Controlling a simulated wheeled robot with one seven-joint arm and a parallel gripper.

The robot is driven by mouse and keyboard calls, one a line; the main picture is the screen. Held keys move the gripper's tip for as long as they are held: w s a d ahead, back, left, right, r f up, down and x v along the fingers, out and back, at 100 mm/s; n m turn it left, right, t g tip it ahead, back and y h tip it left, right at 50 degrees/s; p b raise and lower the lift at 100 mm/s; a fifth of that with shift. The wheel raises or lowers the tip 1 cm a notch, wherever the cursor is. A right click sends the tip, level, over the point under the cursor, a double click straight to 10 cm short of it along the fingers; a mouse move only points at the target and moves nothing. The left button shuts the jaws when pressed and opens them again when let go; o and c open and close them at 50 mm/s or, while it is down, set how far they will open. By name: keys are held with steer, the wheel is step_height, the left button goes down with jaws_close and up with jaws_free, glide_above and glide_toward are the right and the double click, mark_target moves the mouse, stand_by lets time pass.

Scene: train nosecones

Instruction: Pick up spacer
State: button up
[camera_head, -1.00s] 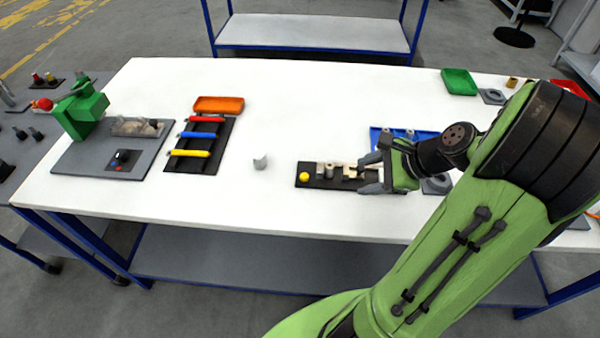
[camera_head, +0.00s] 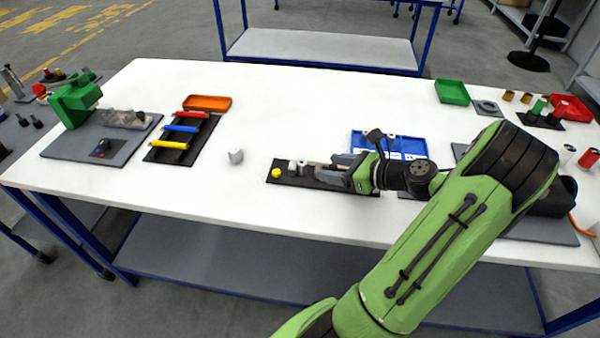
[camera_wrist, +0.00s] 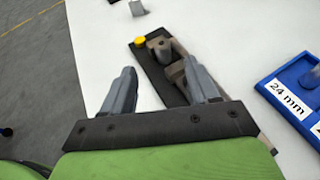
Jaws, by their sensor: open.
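A small light grey piece (camera_head: 236,156) stands alone on the white table, left of the black fixture; it also shows at the top of the wrist view (camera_wrist: 137,8). I cannot tell whether it is the spacer. A blue bin (camera_head: 412,147) holds small light parts; in the wrist view, the blue bin (camera_wrist: 270,87) bears a "24 mm" label and a grey part (camera_wrist: 310,78). My gripper (camera_head: 335,165) points left over the right part of the black fixture (camera_head: 290,181). In the wrist view my gripper (camera_wrist: 160,72) is open, with nothing between its fingers.
The black fixture carries a yellow button (camera_head: 276,173) and grey-beige blocks (camera_head: 299,166) close to my fingers. A rack of coloured handles (camera_head: 182,138), an orange tray (camera_head: 207,103) and a green machine (camera_head: 75,97) stand to the left. The table's middle back is clear.

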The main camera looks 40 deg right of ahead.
mark_target(303, 162)
steer(key=b+x, duration=0.3)
steer(key=x, duration=0.5)
steer(key=shift+w+d+f, duration=0.1)
steer(key=shift+w+f, duration=0.05)
steer(key=shift+w, duration=0.05)
steer(key=shift+s, duration=0.1)
steer(key=shift+c, duration=0.3)
jaws_close()
steer(key=shift+r, duration=0.2)
step_height(303, 162, up, 18)
steer(key=p, duration=0.9)
